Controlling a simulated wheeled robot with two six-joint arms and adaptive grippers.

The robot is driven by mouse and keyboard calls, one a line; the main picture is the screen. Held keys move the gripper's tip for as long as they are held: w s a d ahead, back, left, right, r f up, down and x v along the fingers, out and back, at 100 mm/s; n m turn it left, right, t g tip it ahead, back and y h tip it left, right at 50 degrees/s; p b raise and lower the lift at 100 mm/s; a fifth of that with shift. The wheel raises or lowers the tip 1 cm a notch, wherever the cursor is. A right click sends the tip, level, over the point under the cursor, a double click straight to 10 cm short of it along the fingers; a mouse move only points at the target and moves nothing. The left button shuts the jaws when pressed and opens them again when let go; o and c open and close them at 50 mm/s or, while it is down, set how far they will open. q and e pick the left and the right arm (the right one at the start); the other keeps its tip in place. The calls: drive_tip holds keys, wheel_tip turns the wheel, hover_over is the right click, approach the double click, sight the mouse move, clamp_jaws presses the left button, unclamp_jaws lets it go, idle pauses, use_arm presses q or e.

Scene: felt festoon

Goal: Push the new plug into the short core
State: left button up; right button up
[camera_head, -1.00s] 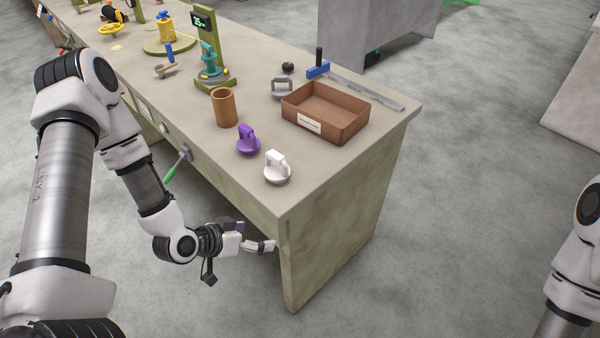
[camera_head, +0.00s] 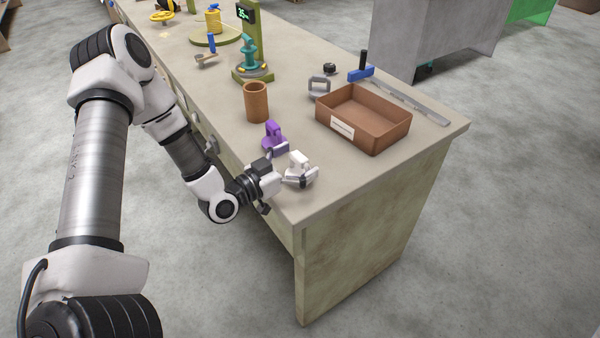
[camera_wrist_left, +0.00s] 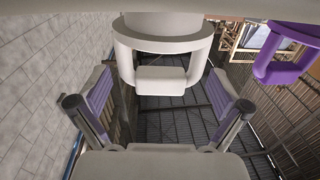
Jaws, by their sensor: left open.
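A white plug (camera_head: 299,160) with a loop handle stands near the front corner of the bench. A purple plug (camera_head: 273,137) of like shape stands just behind it. I cannot tell which is the new plug. A brown open tube (camera_head: 257,103), seemingly the short core, stands upright farther back, with no plug in its top. My left gripper (camera_head: 290,168) is open at the white plug, fingers on either side of its handle. In the left wrist view the white handle (camera_wrist_left: 161,80) lies between the spread fingers, with gaps on both sides; the purple plug (camera_wrist_left: 283,60) is at upper right. My right gripper is out of view.
A brown tray (camera_head: 398,133) with a label sits right of the tube. A grey handled piece (camera_head: 319,89), a small black piece (camera_head: 329,68) and a blue tool on a metal rule (camera_head: 418,108) lie behind it. A teal press (camera_head: 250,68) stands beyond the tube.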

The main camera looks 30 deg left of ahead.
use_arm(q)
drive_tip(key=shift+a, duration=0.1)
drive_tip(key=c, duration=1.1)
drive_tip(key=shift+r, duration=0.15)
drive_tip(key=shift+c, duration=0.2)
drive_tip(key=shift+r, duration=0.25)
wheel_tip(320, 180, up, 3)
drive_tip(key=shift+f, duration=0.15)
drive_tip(key=s, duration=0.1)
drive_tip(key=p, duration=0.1)
drive_tip(key=s+a, duration=0.1)
drive_tip(key=shift+s+r, duration=0.3)
drive_tip(key=shift+r, duration=0.1)
drive_tip(key=p+v, duration=1.2)
drive_tip(key=v, duration=0.1)
drive_tip(key=shift+a+r, duration=0.3)
drive_tip(key=shift+r, duration=0.05)
